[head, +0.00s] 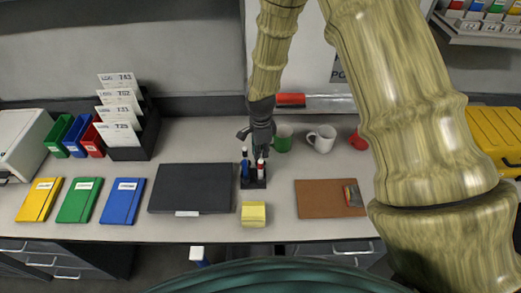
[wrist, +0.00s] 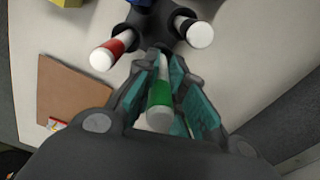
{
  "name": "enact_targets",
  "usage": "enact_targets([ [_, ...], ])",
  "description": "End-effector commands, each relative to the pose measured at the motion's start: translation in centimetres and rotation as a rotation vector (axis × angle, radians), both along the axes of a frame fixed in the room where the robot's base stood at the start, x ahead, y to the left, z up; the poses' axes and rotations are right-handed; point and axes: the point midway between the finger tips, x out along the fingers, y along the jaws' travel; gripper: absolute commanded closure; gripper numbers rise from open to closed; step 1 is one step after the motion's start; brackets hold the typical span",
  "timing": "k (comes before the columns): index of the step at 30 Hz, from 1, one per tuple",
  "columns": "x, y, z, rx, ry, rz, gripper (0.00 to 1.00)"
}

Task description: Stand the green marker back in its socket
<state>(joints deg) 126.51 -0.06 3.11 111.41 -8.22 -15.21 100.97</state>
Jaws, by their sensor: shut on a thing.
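The green marker (wrist: 160,93), white with a green band, is between the teal-padded fingers of my gripper (wrist: 163,82) in the wrist view. My gripper is shut on it. Its far end points at the dark marker holder (wrist: 152,22); I cannot tell whether it is inside a socket or just above one. A red-banded marker (wrist: 112,48) and a dark-banded marker (wrist: 198,32) stand in the holder on either side. In the head view my gripper (head: 262,147) is just over the holder (head: 254,184), beside the blue marker (head: 245,164) and red marker (head: 261,168). The green marker is hidden there.
A black folder (head: 192,187) lies left of the holder, and yellow notes (head: 254,214) lie in front. A brown clipboard (head: 320,199) lies right. A green mug (head: 283,138) and white mug (head: 322,139) stand behind, close to my gripper. Bare desk lies between holder and clipboard.

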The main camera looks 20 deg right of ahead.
Motion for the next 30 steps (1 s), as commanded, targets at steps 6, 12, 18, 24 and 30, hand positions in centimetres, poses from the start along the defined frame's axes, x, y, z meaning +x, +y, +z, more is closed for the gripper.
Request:
enact_targets([
  [6, 0.0, 0.0, -0.4, 0.0, 0.0, 0.001, 1.0],
  [12, 0.0, 0.0, -0.4, 0.0, 0.0, 0.001, 1.0],
  [18, 0.0, 0.0, -0.5, 0.0, 0.0, 0.001, 1.0],
  [24, 0.0, 0.0, -1.0, -0.001, 0.0, 0.001, 1.0],
  [30, 0.0, 0.0, -1.4, 0.0, 0.0, 0.0, 1.0],
])
